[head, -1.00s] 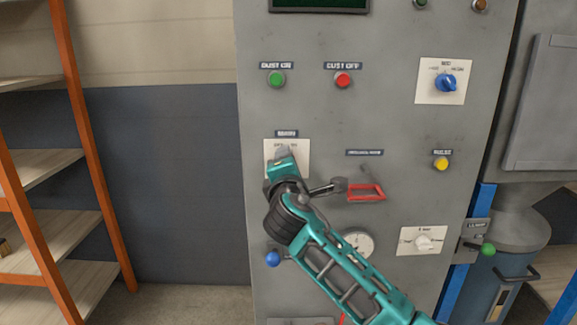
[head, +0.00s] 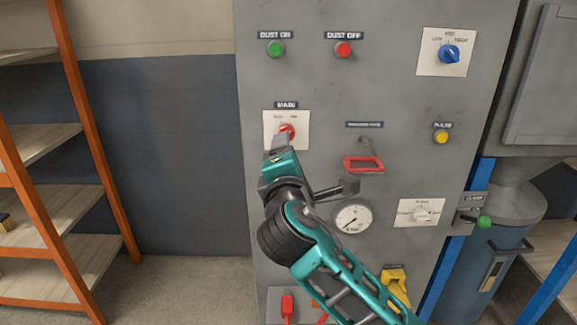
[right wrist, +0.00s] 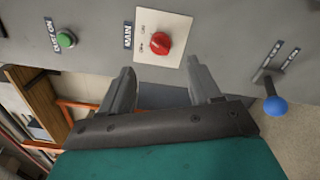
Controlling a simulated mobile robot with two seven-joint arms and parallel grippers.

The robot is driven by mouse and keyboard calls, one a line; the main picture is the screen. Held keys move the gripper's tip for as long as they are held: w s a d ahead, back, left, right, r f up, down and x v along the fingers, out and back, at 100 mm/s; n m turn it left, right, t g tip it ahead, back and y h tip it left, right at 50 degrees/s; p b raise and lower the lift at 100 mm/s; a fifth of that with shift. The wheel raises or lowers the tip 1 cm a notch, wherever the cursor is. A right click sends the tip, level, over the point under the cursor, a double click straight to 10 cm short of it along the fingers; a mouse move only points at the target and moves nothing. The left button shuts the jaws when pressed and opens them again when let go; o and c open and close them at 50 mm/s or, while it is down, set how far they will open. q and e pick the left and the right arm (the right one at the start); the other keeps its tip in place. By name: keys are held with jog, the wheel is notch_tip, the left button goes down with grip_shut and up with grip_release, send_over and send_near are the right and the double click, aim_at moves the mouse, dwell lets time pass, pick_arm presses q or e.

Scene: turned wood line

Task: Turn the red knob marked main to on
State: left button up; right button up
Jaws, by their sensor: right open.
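The red knob (head: 287,131) sits on a white plate (head: 303,146) under the label MAIN, on the left of the grey cabinet front. The knob also shows in the right wrist view (right wrist: 159,44), with OFF and ON marks beside it; I cannot tell clearly which mark it points at. My right gripper (head: 279,144) is just below the knob, hiding the plate's lower part. In the right wrist view its jaws (right wrist: 160,69) are open and empty, with the knob ahead beyond the fingertips, apart from them. My left gripper is not in view.
The cabinet also bears a green button (head: 275,49), a red button (head: 343,49), a blue selector (head: 448,53), a yellow button (head: 441,137), a red-framed handle (head: 363,164) and a gauge (head: 352,217). Orange-posted shelves (head: 90,160) stand at the left.

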jog(key=s, duration=0.3)
jog(key=shift+s, duration=0.4)
jog(key=s+d+f+m+g+y, duration=0.1)
jog(key=s+d+f+m+g, duration=0.1)
jog(key=f, duration=0.7)
jog(key=s+d+f+m+g+p, duration=0.1)
jog(key=s+d+f+m, duration=0.4)
jog(key=f, duration=0.5)
jog(key=s+d+f+m+g+y, duration=0.1)
jog(key=s+d+f+m+g, duration=0.2)
jog(key=s+f+m, duration=0.4)
notch_tip(320, 180, down, 3)
jog(key=shift+d+f+g+y+p, duration=0.2)
jog(key=shift+d+g+y+p, duration=0.15)
jog(key=shift+d, duration=0.35)
jog(key=s+d+f+m, duration=0.1)
jog(key=s+d+m, duration=0.1)
jog(key=s+d+f+m, duration=0.1)
jog(key=s+d+f, duration=0.1)
jog(key=s, duration=0.1)
jog(key=s+d+f+m, duration=0.1)
jog(key=s+d+m, duration=0.1)
jog(key=s, duration=0.1)
jog(key=shift+s+f+m+g, duration=0.15)
jog(key=shift+f+m+g, duration=0.1)
jog(key=shift+m, duration=0.05)
